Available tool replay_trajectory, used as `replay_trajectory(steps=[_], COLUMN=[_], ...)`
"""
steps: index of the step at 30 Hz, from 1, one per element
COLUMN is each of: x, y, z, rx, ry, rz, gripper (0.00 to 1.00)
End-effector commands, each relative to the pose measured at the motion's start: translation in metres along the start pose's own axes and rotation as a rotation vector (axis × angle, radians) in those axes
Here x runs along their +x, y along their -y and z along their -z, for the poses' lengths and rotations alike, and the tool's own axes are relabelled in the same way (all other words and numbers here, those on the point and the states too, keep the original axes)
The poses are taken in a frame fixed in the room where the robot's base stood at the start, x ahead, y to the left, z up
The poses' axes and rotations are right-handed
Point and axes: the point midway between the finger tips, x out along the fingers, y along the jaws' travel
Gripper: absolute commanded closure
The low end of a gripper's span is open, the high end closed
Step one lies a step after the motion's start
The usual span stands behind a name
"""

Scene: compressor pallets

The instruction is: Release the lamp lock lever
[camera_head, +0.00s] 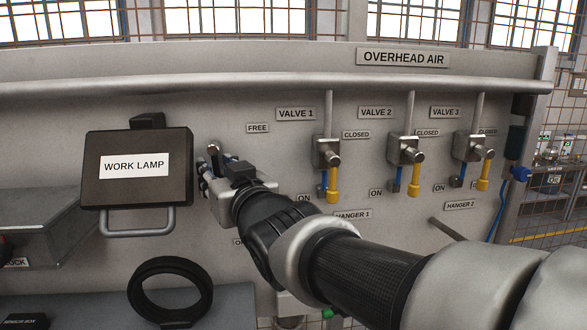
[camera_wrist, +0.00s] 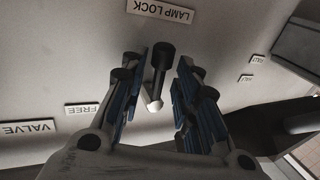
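The lamp lock lever (camera_head: 214,149) stands out from the grey panel just right of the work lamp (camera_head: 134,166), its dark knob pointing up. My gripper (camera_head: 205,174) is at the lever and hides its lower part in the head view. In the wrist view the lever's black knob (camera_wrist: 163,56) and metal pivot (camera_wrist: 153,102) lie between the two blue-padded fingers of my gripper (camera_wrist: 160,75). The fingers are open, with a gap on each side of the lever. The LAMP LOCK label (camera_wrist: 160,11) appears upside down beyond the knob. The FREE label (camera_head: 257,128) is right of the lever.
Several valves with yellow-tipped handles hang right of my arm, the nearest being valve 1 (camera_head: 327,153). The lamp's handle (camera_head: 138,231) hangs below it. A black hose ring (camera_head: 132,292) is lower left. A horizontal rail (camera_head: 250,82) runs above.

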Motion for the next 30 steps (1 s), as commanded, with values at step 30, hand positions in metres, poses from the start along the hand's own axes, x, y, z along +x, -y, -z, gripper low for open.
replay_trajectory(steps=[30], x=[-0.0006], y=[0.0001], z=[0.0000], rx=[0.001], ry=[0.000], rz=[0.000], gripper=[1.00])
